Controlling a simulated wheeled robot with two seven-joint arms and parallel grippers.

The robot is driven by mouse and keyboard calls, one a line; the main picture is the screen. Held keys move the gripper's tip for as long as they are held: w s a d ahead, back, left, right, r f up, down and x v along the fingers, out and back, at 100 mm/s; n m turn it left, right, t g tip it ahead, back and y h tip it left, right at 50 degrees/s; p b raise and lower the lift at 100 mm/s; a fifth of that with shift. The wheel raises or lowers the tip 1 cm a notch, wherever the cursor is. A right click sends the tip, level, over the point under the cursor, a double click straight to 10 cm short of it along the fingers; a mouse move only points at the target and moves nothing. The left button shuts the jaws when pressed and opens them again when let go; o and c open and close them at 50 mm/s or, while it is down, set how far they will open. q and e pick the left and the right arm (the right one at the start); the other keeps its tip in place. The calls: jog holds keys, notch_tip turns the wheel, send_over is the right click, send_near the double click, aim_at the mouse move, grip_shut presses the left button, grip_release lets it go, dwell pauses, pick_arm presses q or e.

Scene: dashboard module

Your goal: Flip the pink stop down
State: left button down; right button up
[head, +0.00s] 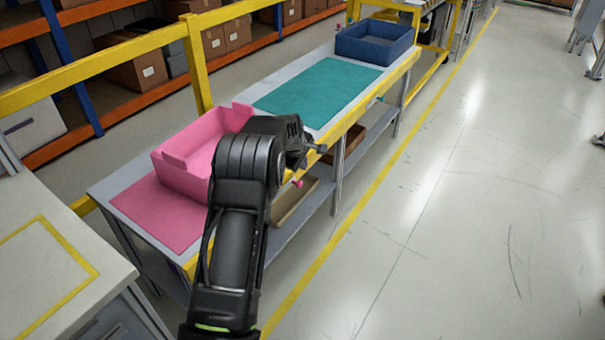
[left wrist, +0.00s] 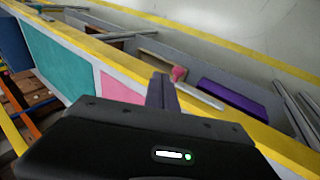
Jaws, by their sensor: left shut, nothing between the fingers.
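The pink stop (head: 298,183) is a small pink piece at the front yellow edge of the bench, beside the pink mat's section. In the left wrist view a small pink piece (left wrist: 179,73) shows just past my fingertips; I cannot tell whether they touch. My left gripper (head: 318,148) reaches over the bench's front edge, above and a little beyond the stop in the head view. Its fingers (left wrist: 161,88) are shut with nothing between them. The stop's base and tilt are too small to tell. My right gripper is out of view.
A pink bin (head: 185,158) stands on the pink mat (head: 150,212), partly behind my arm. A teal mat (head: 318,88) and a blue bin (head: 375,43) lie farther along the bench. A yellow rail (head: 95,65) runs behind. The floor at right is clear.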

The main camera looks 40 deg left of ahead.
pick_arm(q)
notch_tip(320, 180, up, 7)
jog(key=s, duration=0.1)
jog(key=shift+d+f, duration=0.15)
jog(key=shift+d, duration=0.15)
dwell(0.4)
jog(key=s+d+f+m+h, duration=0.1)
jog(key=s+d+f+m, duration=0.55)
jog(key=d+f, duration=0.5)
jog(key=s+d+f+m+h, duration=0.1)
jog(key=s+d+f+m, duration=0.55)
jog(key=d+f, duration=0.45)
jog(key=s+d+f+m+g+h, duration=0.2)
jog(key=s+d, duration=0.7)
jog(key=s, duration=0.4)
jog(key=s+d+f+m+g+h+p, duration=0.1)
jog(key=s+d+f+g+h, duration=0.1)
jog(key=s+d, duration=0.8)
jog(key=s+g, duration=0.1)
jog(key=s, duration=0.3)
jog(key=shift+d+f+m, duration=0.25)
jog(key=shift+f+m, duration=0.05)
jog(key=shift+m, duration=0.1)
